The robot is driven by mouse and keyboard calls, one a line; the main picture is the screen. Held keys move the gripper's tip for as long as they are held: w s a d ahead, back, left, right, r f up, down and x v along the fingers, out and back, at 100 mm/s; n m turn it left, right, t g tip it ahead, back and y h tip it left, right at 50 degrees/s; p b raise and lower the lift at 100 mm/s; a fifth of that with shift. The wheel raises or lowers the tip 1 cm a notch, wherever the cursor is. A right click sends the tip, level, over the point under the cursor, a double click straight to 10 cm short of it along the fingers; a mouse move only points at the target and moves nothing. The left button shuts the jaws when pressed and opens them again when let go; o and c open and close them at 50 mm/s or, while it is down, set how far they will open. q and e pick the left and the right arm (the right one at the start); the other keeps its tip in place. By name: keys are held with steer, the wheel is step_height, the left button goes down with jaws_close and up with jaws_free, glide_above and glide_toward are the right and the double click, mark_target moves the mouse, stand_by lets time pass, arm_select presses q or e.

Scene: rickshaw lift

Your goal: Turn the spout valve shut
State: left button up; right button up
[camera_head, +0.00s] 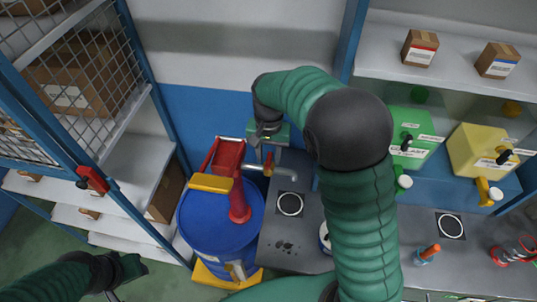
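A silver spout (284,172) curves out over the left end of the grey counter, beside the blue drum. Its small orange-red valve handle (268,162) stands up at the pipe. My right gripper (268,132) hangs just behind and above the valve, in front of a green box-shaped part. Whether its fingers touch the valve is too small to tell, and its opening cannot be made out. My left gripper (118,278) is low at the bottom left, far from the spout, and its opening is unclear.
A blue drum (215,225) with a red funnel-like part (238,200) stands left of the counter (285,240). A mesh-door shelf (75,80) is at left. Green (412,150) and yellow (475,150) containers stand at right. My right arm covers the middle of the counter.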

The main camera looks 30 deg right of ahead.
steer(key=shift+r, duration=0.25)
step_height(320, 180, up, 16)
steer(key=b, duration=0.2)
steer(key=shift+r, duration=0.1)
steer(key=n+t+b, duration=0.1)
steer(key=n+b, duration=0.2)
steer(key=b, duration=0.2)
glide_toward(268, 158)
step_height(268, 158, down, 8)
steer(key=s+a, duration=0.2)
steer(key=s, duration=0.1)
steer(key=s+a+f+n+t+b, duration=0.1)
steer(key=s+a+f+n+b, duration=0.1)
steer(key=s+f, duration=0.8)
step_height(268, 158, down, 4)
steer(key=n+b, duration=0.1)
steer(key=n, duration=0.1)
steer(key=shift+s+n+t, duration=0.25)
steer(key=shift+n+t, duration=0.05)
steer(key=shift+a+f, duration=0.1)
steer(key=shift+f, duration=0.05)
